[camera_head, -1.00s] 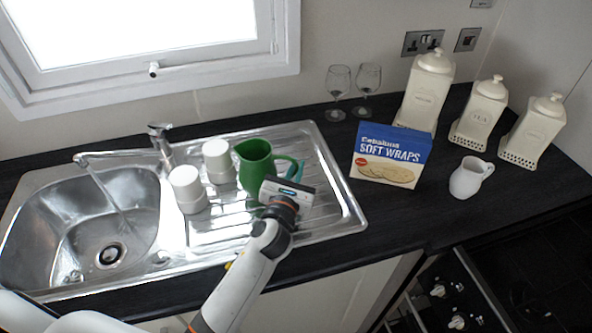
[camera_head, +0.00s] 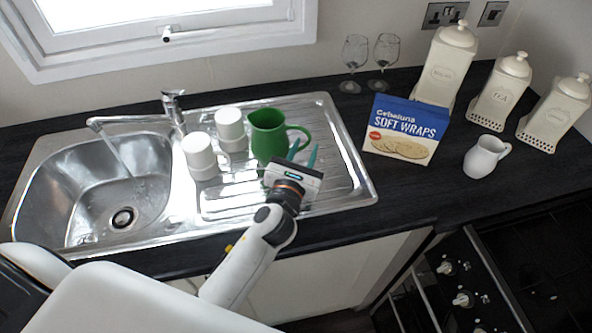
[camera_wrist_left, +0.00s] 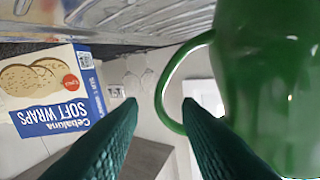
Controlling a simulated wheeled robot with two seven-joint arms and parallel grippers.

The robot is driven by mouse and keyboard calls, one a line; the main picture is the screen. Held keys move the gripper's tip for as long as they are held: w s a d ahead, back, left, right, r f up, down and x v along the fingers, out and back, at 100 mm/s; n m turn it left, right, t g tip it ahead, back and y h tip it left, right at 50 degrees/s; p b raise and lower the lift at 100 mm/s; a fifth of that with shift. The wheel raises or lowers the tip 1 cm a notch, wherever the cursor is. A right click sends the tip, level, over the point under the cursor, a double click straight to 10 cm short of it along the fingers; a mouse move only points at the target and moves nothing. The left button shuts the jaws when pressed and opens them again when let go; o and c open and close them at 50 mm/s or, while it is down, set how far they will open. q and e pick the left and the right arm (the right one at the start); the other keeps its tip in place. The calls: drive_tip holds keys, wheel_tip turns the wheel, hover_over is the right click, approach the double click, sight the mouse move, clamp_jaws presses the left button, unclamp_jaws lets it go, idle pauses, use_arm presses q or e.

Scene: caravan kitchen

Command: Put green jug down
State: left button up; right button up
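The green jug (camera_head: 268,137) stands upright on the draining board (camera_head: 345,190), with its handle towards the right. My left gripper (camera_head: 303,154) is just in front of the handle, its two teal fingers apart. In the left wrist view the jug (camera_wrist_left: 275,90) fills the right side, and its handle shows beyond the gap between the open fingers (camera_wrist_left: 160,106). Nothing is held between them. My right gripper is not in view.
Two white mugs (camera_head: 199,155) (camera_head: 230,123) stand left of the jug, beside the sink (camera_head: 60,190) with its running tap (camera_head: 172,105). A soft wraps box (camera_head: 405,130), two glasses (camera_head: 354,60) (camera_head: 384,55), a white jug (camera_head: 486,157) and canisters (camera_head: 498,92) stand to the right.

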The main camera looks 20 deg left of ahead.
use_arm(q)
drive_tip(key=s, duration=0.3)
drive_tip(key=s+b, duration=0.1)
drive_tip(key=s, duration=0.3)
drive_tip(key=shift+d+f, duration=0.1)
drive_tip(key=shift+d, duration=0.1)
drive_tip(key=shift+s+d, duration=0.1)
drive_tip(key=shift+s, duration=0.55)
